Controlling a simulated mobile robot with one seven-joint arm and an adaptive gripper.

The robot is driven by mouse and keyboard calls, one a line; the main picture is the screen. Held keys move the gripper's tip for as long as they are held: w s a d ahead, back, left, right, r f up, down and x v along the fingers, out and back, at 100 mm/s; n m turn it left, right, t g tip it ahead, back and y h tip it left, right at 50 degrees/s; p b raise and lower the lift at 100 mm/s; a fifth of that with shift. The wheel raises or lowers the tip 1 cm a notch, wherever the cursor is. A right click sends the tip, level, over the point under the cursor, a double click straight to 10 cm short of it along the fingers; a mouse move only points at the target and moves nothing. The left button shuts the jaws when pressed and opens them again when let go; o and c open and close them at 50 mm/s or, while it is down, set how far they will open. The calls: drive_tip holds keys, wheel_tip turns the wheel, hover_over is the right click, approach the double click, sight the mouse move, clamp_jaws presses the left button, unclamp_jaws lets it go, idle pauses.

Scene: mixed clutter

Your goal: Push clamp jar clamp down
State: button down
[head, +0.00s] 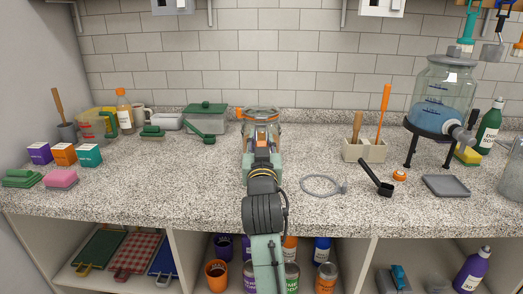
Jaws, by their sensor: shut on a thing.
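The clamp jar (247,151) is a clear glass jar with an orange seal near its top. It stands upright on the speckled counter, at the middle of the head view. My arm reaches up from the bottom of the picture. My gripper (265,137) is in front of the jar and overlaps it in the picture. Its fingers are shut at the jar's front, where the clamp is. The fingers and the wrist hide most of the clamp, so its exact angle cannot be told.
A green-lidded container (206,121) with a green scoop stands left of the jar. A glass drink dispenser (443,90) stands further right.

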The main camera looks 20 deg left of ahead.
idle(0.3)
drive_tip(key=c, duration=1.3)
unclamp_jaws()
drive_tip(key=v, duration=0.7)
drive_tip(key=shift+s+d+f, duration=0.1)
drive_tip(key=shift+s+f, duration=0.05)
drive_tip(key=shift+s, duration=0.05)
